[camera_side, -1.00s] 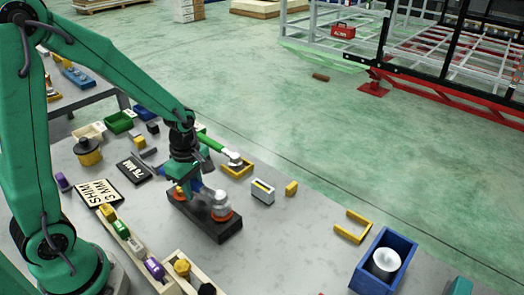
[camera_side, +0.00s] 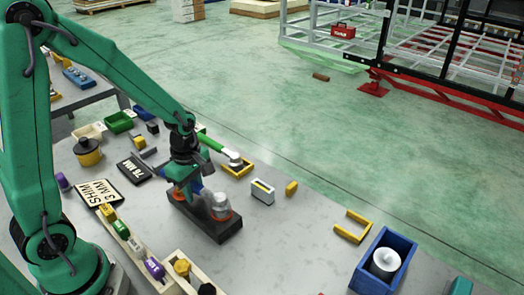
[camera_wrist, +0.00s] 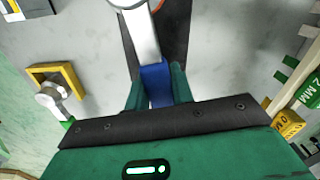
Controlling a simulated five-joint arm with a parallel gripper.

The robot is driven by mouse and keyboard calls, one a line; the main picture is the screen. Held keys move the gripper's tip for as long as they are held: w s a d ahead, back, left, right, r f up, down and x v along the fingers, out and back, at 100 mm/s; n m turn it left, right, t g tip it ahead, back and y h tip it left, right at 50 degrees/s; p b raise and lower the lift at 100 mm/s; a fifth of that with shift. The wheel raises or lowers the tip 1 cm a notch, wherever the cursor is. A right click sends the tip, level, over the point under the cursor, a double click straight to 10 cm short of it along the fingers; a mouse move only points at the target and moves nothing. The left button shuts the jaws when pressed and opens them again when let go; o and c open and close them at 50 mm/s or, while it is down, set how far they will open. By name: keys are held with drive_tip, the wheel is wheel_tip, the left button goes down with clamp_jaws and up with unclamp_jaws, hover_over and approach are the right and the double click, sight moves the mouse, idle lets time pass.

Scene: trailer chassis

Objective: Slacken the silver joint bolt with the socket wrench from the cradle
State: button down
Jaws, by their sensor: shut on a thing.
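My gripper (camera_wrist: 156,90) is shut on the blue handle (camera_wrist: 156,78) of a wrench with a silver shaft (camera_wrist: 143,38). In the side view my gripper (camera_side: 186,185) is low over the left half of a dark block (camera_side: 222,232). The wrench's silver head (camera_side: 220,203) is over the block's right end, at an orange ring (camera_side: 219,216). The silver bolt cannot be told apart from the head. A second wrench, with a green handle (camera_side: 211,143), has its silver end in a yellow cradle (camera_side: 238,173). It also shows in the wrist view (camera_wrist: 50,99).
An empty yellow bracket (camera_side: 352,238) lies at the right, beside a blue bin (camera_side: 398,245) holding a white cylinder. A grey-white block (camera_side: 262,193) and a small yellow block (camera_side: 291,188) stand right of the dark block. A label plate (camera_side: 99,192) and a parts rack (camera_side: 155,265) are left.

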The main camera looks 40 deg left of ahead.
drive_tip(key=c, duration=1.7)
unclamp_jaws()
drive_tip(key=shift+c, duration=0.2)
clamp_jaws()
drive_tip(key=shift+s, duration=0.15)
drive_tip(key=shift+s+d+n, duration=0.15)
drive_tip(key=shift+s+n, duration=0.35)
drive_tip(key=shift+n, duration=0.4)
drive_tip(key=shift+s, duration=0.1)
